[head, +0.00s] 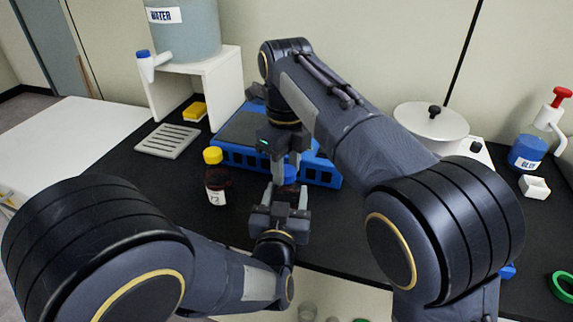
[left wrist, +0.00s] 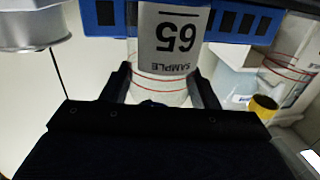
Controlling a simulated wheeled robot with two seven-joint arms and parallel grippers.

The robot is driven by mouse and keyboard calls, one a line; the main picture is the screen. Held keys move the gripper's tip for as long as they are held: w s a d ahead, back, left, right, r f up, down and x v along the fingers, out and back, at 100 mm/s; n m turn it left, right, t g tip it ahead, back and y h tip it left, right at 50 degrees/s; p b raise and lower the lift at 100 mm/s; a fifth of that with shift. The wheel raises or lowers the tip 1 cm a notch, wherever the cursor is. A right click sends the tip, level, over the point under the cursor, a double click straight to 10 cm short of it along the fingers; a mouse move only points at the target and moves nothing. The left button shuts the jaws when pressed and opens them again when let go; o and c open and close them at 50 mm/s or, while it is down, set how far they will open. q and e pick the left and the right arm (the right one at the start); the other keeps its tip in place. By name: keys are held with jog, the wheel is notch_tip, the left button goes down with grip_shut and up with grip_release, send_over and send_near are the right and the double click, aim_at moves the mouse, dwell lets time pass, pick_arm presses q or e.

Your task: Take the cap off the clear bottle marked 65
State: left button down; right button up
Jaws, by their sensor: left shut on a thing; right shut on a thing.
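The clear bottle marked 65 (left wrist: 163,87) shows in the left wrist view, upside down in that picture, with its "SAMPLE 65" label facing the camera. My left gripper (left wrist: 163,92) has one finger on each side of it and is shut on it. In the head view my left gripper (head: 279,200) is low at the front of the blue rack, and the bottle is mostly hidden there. My right gripper (head: 289,168) points down from above and is shut on the blue cap (head: 290,174), of which only a little shows between its fingers. Whether cap and bottle still touch is hidden.
A brown bottle with a yellow cap (head: 214,158) stands close left of my grippers. The blue rack (head: 239,157) is right behind them. A slotted grey plate (head: 168,141), a yellow sponge-like block (head: 194,112) and a water tank (head: 187,35) are further left.

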jog(key=n, duration=0.8)
jog(key=shift+n, duration=1.5)
jog(key=n, duration=0.5)
jog(key=shift+n, duration=0.3)
jog(key=n, duration=0.2)
jog(key=shift+n, duration=0.3)
jog(key=n, duration=0.5)
jog(key=shift+r, duration=0.1)
jog(key=n, duration=0.5)
jog(key=shift+n, duration=0.3)
jog(key=n, duration=1.5)
jog(key=shift+n, duration=0.3)
jog(key=n, duration=1.8)
jog(key=shift+r, duration=0.1)
jog(key=n, duration=0.5)
jog(key=shift+n, duration=0.4)
